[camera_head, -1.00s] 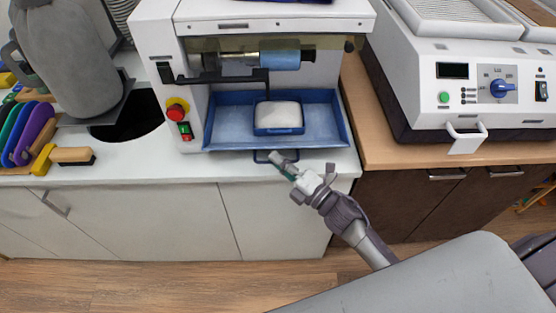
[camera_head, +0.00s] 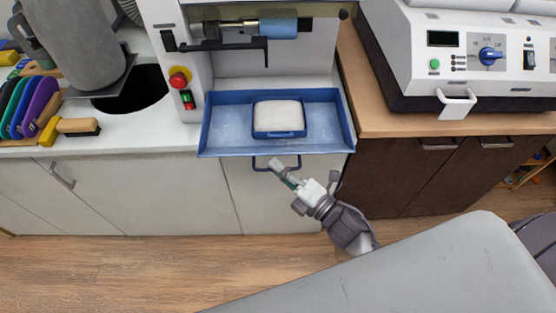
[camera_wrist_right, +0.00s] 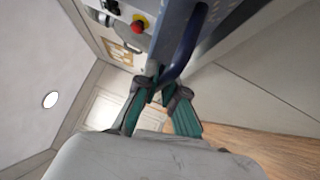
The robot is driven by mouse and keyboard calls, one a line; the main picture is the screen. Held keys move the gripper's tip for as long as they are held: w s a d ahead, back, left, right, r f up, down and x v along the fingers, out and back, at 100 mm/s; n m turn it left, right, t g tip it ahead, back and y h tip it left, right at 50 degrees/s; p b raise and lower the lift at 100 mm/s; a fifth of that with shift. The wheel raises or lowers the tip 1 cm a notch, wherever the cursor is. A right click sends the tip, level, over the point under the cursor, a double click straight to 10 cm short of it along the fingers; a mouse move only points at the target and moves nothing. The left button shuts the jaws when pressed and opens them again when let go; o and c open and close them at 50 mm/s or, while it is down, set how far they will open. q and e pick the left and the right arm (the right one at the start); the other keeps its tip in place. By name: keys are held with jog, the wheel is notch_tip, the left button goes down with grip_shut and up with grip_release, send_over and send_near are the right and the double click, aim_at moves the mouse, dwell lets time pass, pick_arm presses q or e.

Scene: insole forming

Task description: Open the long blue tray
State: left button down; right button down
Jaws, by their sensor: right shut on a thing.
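The long blue tray (camera_head: 228,129) sticks out from the white machine, its front edge past the counter edge. Its dark blue handle (camera_head: 262,163) hangs at the front and also shows in the right wrist view (camera_wrist_right: 186,45). My right gripper (camera_head: 285,168) is at the handle, shut on it. In the right wrist view its green-padded fingers (camera_wrist_right: 160,88) meet at the handle's lower end. A small blue tray with a whitish pad (camera_head: 279,113) sits inside the long tray. My left gripper is not in view.
The white machine has a red stop button (camera_head: 179,78) left of the tray. A second machine with a white handle (camera_head: 456,103) stands on the wooden counter at right. Brushes and coloured tools (camera_head: 35,105) lie at left. The floor in front is clear.

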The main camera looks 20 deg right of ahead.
jog(key=shift+s, duration=0.25)
jog(key=c, duration=1.7)
grip_release()
jog(key=o, duration=0.4)
jog(key=shift+o, duration=0.2)
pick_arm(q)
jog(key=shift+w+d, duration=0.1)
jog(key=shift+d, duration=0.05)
pick_arm(e)
jog(key=v, duration=1.2)
